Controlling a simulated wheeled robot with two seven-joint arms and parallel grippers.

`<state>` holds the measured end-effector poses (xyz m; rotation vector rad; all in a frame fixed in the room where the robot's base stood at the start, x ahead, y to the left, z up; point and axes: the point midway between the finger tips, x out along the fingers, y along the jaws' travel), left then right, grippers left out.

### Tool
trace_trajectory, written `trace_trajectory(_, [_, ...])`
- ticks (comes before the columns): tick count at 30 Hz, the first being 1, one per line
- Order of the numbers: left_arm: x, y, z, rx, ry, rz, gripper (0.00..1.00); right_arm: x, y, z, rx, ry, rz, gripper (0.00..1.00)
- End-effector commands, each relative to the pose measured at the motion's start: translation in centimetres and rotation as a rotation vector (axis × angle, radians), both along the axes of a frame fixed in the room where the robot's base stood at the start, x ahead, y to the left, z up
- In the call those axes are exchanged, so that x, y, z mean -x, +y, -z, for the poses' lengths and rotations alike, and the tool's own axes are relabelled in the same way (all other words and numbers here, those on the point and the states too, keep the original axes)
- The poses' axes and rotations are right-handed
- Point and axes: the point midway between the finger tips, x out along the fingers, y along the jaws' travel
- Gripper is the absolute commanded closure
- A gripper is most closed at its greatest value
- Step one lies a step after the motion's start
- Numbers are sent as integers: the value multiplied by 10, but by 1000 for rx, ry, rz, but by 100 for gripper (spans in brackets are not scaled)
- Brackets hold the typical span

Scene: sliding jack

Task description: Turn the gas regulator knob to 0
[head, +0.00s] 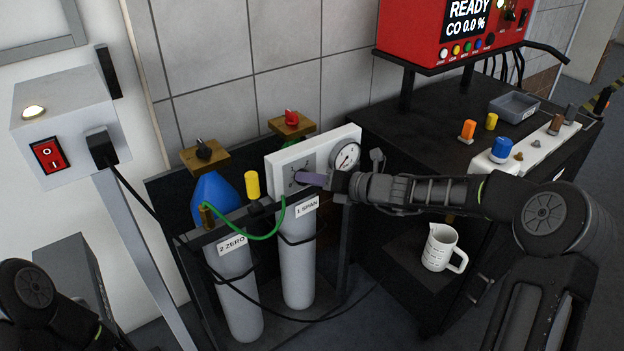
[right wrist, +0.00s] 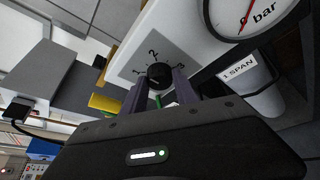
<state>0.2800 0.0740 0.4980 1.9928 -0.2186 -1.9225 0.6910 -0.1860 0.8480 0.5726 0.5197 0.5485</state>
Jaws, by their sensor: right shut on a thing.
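The gas regulator is a white block (head: 345,140) on the rack, with a round gauge (head: 345,158) on its right side. Its small black knob (right wrist: 158,75) sits on a grey dial plate (right wrist: 135,62) with numbers around it, 2 among them. My right gripper (right wrist: 159,88) is shut on the knob, one dark finger on each side. In the head view my right gripper (head: 308,178) reaches in from the right and largely covers the knob. I cannot read the knob's exact setting. The gauge also shows in the right wrist view (right wrist: 240,12), its reading unclear. My left gripper is out of view.
Below stand two grey cylinders, labelled 2 ZERO (head: 238,290) and 1 SPAN (head: 297,270). A green hose (head: 250,237) and a yellow-capped fitting (head: 252,185) are left of the regulator. A black cabinet (head: 420,130) and a white jug (head: 440,247) are on the right.

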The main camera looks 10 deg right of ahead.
Motion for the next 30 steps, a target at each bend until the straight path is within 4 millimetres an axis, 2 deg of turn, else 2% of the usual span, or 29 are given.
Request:
trace_trajectory(8, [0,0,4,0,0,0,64,0,0,0,29,-13,-1,100])
trace_trajectory(17, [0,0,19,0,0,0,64,1,2,1,165,-68,-2,100])
trace_trajectory(30, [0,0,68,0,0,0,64,2,7,2,527,-213,-1,100])
